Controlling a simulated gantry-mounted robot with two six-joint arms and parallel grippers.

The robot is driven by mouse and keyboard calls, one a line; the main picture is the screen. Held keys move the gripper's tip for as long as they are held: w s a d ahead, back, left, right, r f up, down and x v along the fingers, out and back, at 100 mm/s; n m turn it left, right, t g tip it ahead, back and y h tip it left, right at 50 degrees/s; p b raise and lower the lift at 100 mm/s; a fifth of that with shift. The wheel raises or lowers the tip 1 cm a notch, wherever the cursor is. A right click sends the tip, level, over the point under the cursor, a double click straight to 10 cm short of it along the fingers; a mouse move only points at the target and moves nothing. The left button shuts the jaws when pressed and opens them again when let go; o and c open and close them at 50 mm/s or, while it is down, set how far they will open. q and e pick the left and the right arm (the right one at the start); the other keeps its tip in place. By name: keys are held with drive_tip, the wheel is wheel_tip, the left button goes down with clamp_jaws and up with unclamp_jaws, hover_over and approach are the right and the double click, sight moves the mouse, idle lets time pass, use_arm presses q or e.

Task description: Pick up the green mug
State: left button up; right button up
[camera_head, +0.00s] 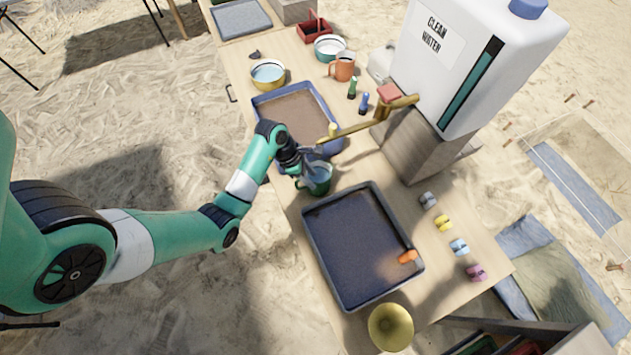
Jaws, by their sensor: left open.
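The green mug (318,178) stands on the wooden table between the two dark trays, partly covered by my left gripper. My left gripper (312,166) is open and sits right at the mug's rim, its fingers pointing down and to the right. I cannot tell whether a finger is inside the mug or touching it. My right gripper is not in view.
A large water container (455,75) on a block stands at the right. An orange mug (343,67), a yellow bowl (268,75) and a brass bowl (390,327) are also on the table.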

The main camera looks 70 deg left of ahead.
sight(319, 186)
use_arm(q)
drive_tip(key=b+x, duration=0.1)
drive_tip(key=x, duration=0.1)
drive_tip(key=b+x, duration=0.1)
drive_tip(key=x, duration=0.1)
drive_tip(key=b+x, duration=0.1)
drive_tip(key=x, duration=0.2)
drive_tip(key=shift+s+a+f+b, duration=0.15)
drive_tip(key=shift+a+f+b, duration=0.1)
drive_tip(key=shift+a+b, duration=0.15)
drive_tip(key=shift+d+f, duration=0.1)
drive_tip(key=shift+f, duration=0.15)
drive_tip(key=shift+w, duration=0.2)
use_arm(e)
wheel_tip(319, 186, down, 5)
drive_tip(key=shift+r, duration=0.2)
use_arm(q)
drive_tip(key=shift+c, duration=0.3)
clamp_jaws()
drive_tip(key=shift+r, duration=0.1)
